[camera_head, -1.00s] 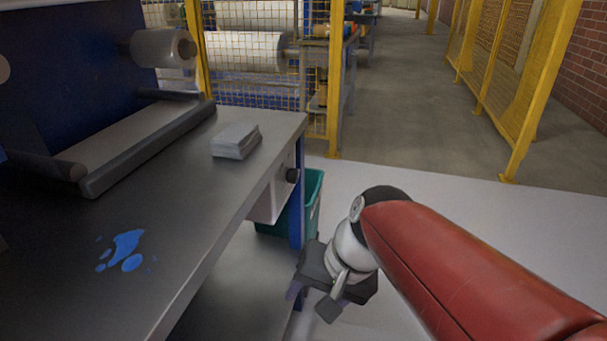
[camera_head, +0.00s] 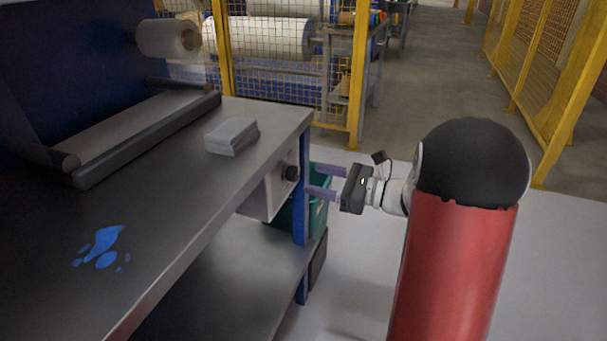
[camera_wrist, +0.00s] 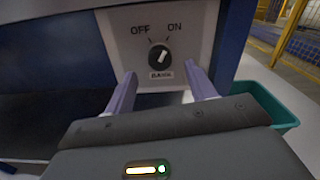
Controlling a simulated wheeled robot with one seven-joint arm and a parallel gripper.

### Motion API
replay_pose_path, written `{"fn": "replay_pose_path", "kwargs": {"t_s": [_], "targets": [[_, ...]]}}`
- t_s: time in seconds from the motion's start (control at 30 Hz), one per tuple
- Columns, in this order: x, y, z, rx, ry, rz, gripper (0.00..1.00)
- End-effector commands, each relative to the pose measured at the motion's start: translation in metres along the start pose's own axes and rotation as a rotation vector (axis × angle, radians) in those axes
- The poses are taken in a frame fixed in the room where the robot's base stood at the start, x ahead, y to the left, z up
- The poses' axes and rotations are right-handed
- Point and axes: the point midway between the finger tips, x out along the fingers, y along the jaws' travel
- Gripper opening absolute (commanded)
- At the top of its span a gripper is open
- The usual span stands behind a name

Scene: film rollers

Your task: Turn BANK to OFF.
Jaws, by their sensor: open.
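The BANK knob (camera_wrist: 158,55) is a round black dial with a white mark, on a pale panel (camera_wrist: 195,25) in the wrist view. OFF is printed at its upper left and ON at its upper right. The white mark leans up and right, toward ON. A small label below it appears to read BANK. In the head view the knob (camera_head: 290,173) sits on the panel under the table's right edge. My gripper (camera_head: 312,179) is open and points left at the knob, its purple fingers apart. In the wrist view my gripper (camera_wrist: 160,72) has its fingertips on either side below the knob, not visibly touching it.
The metal table (camera_head: 190,200) has a blue leg (camera_head: 301,230) close to the fingers. A teal bin (camera_head: 318,210) stands beneath and behind them. A paper stack (camera_head: 232,135) lies on the table. Yellow fencing (camera_head: 357,80) stands behind; pale floor is open at right.

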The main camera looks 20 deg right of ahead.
Motion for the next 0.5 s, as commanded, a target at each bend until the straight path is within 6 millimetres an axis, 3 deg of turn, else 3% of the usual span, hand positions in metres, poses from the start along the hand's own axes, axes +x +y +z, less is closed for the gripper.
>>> {"fn": "replay_pose_path", "kwargs": {"t_s": [0.2,0.5], "targets": [[0.034,0.001,0.001,0.0,0.001,0.003,0.55],[0.046,0.001,0.0,-0.002,0.002,0.001,0.55]]}}
